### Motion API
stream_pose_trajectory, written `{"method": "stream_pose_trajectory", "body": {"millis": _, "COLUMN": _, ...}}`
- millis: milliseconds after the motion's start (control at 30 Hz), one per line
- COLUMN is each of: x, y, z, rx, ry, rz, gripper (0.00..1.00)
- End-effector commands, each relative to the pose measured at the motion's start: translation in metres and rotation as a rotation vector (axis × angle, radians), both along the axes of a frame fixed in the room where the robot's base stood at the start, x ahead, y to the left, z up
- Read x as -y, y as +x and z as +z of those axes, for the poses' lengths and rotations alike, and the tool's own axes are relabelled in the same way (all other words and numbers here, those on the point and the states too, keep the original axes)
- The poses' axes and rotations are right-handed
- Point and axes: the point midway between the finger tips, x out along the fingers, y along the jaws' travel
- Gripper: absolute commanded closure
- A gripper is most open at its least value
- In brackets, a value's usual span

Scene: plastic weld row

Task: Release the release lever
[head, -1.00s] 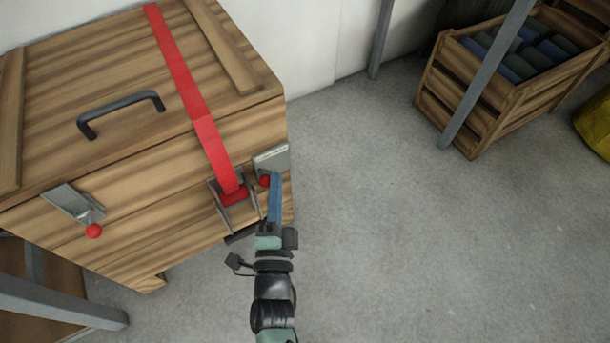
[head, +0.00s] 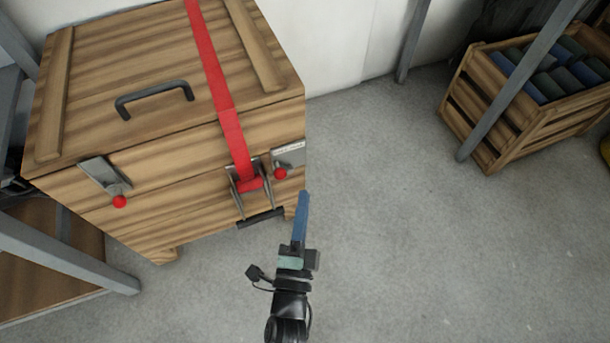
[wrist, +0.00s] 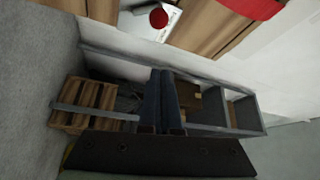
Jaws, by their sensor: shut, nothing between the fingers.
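A wooden crate (head: 160,215) has a red strap (head: 222,90) over its lid, running down to a metal ratchet buckle on its front. The buckle has a dark lever bar (head: 260,217) at its lower end, tilted out from the crate. A metal latch with a red knob (head: 280,173) sits right of the buckle. A red knob also shows at the top of the wrist view (wrist: 158,18), with part of the red strap (wrist: 255,8). My gripper (head: 305,197) has its blue fingers together and empty, right of the lever bar and apart from it. The fingers also show in the wrist view (wrist: 162,74).
A second latch with a red knob (head: 120,202) is on the crate's left front. A dark handle (head: 153,97) is on the lid. Grey posts stand at left and right. A slatted crate of blue and dark items (head: 490,125) stands at right. The floor between is clear.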

Motion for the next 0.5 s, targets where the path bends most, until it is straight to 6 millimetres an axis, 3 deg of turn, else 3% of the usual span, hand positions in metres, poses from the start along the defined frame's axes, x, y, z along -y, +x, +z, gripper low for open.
{"method": "stream_pose_trajectory", "body": {"millis": 200, "x": -0.003, "y": -0.028, "z": -0.008, "rx": -0.001, "ry": 0.0, "rz": 0.001, "gripper": 1.0}}
{"method": "stream_pose_trajectory", "body": {"millis": 500, "x": -0.003, "y": -0.034, "z": -0.011, "rx": 0.001, "ry": -0.001, "rz": -0.001, "gripper": 1.0}}
